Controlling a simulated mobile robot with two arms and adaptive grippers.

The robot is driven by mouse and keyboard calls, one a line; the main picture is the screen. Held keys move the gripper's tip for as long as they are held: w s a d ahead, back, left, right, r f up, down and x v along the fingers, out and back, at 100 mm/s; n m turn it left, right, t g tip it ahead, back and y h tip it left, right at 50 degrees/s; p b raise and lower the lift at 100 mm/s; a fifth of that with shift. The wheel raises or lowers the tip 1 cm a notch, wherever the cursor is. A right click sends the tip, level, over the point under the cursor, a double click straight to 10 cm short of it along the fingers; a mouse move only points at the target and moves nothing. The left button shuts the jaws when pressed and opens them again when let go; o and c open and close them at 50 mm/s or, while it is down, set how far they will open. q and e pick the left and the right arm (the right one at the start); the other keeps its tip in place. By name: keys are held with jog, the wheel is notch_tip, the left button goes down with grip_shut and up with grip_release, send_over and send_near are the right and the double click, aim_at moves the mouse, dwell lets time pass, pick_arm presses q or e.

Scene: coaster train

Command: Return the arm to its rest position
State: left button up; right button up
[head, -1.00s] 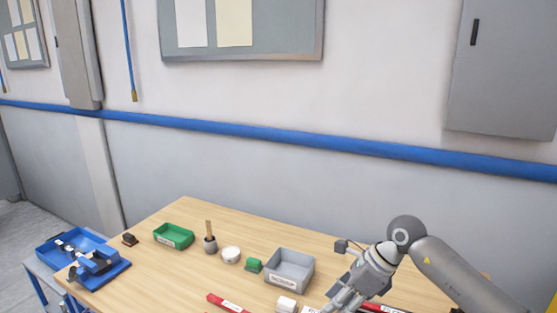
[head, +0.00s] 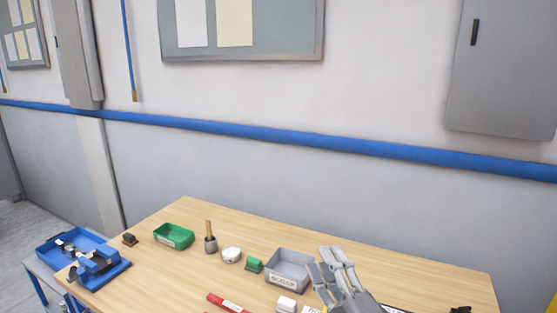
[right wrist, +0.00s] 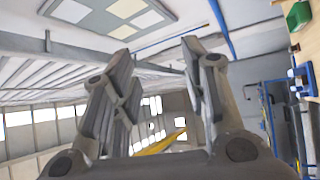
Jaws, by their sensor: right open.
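My right gripper (head: 335,268) is at the lower right of the head view, with its fingers pointing up, beside the right side of the grey bin. In the right wrist view its two fingers (right wrist: 158,85) are spread apart with nothing between them. They point up toward the wall and ceiling, away from the table. Most of the right arm is below the edge of the head view. My left arm and gripper do not show in either view.
The wooden table (head: 420,262) holds a grey bin (head: 290,268), a green tray (head: 174,236), a brush cup (head: 210,243), a white round item (head: 231,255), a green block (head: 254,265) and a red item (head: 228,303). A blue fixture (head: 98,268) stands left. The table's back right is clear.

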jog(key=s+d+f+m+g+h, duration=0.45)
jog(key=f+m, duration=0.25)
jog(key=f, duration=0.2)
jog(key=s+d+f+m+g+h, duration=0.35)
jog(key=s+d+f+m, duration=0.25)
jog(key=f, duration=0.4)
jog(key=s+f+m+g, duration=0.2)
jog(key=s+f+g, duration=0.25)
jog(key=s, duration=0.55)
jog(key=s+f+m+g, duration=0.2)
jog(key=s+f+g, duration=0.25)
jog(key=s, duration=0.55)
notch_tip(320, 180, down, 30)
jog(key=b, duration=0.5)
jog(key=s+d+f+g+b, duration=0.1)
jog(key=s+f+b, duration=0.1)
jog(key=s+f, duration=0.6)
jog(key=s+d+f+g+b, duration=0.1)
jog(key=s+d+f+b, duration=0.1)
jog(key=s+f, duration=0.7)
notch_tip(320, 180, down, 6)
jog(key=shift+s+d+r+b, duration=0.15)
jog(key=shift+s+b, duration=0.15)
jog(key=shift+b, duration=0.25)
